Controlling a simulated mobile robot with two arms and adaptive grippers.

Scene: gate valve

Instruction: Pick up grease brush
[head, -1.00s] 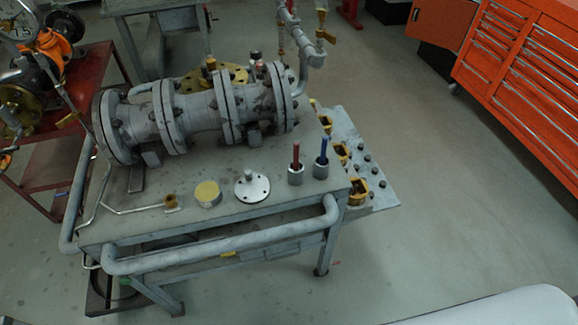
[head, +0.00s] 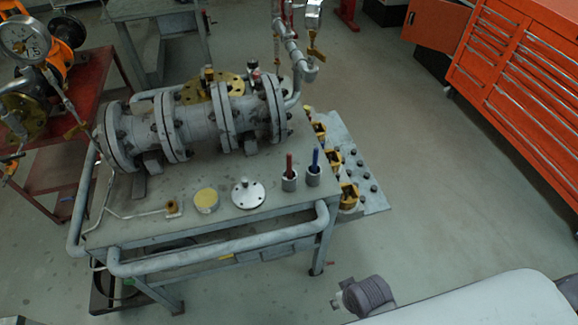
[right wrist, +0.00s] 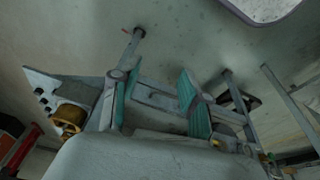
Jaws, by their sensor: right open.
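Two upright handles stand in small metal cups at the right front of the grey bench: a red one (head: 289,165) and a blue one (head: 315,158). The frames do not show for certain which is the grease brush; any bristles are hidden in the cups. My right gripper (right wrist: 158,88) shows in the right wrist view with its two green-padded fingers apart and nothing between them. In the head view part of my right arm is at the lower right, beyond the bench's front right corner and apart from the cups. My left gripper is not in view.
The bench (head: 240,215) carries a flanged grey valve body (head: 200,125), a yellow-topped round piece (head: 206,199) and a metal flange (head: 248,192). A pipe handrail (head: 220,247) runs along its front. Yellow brackets (head: 349,193) sit on the right side shelf. Floor right of it is clear.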

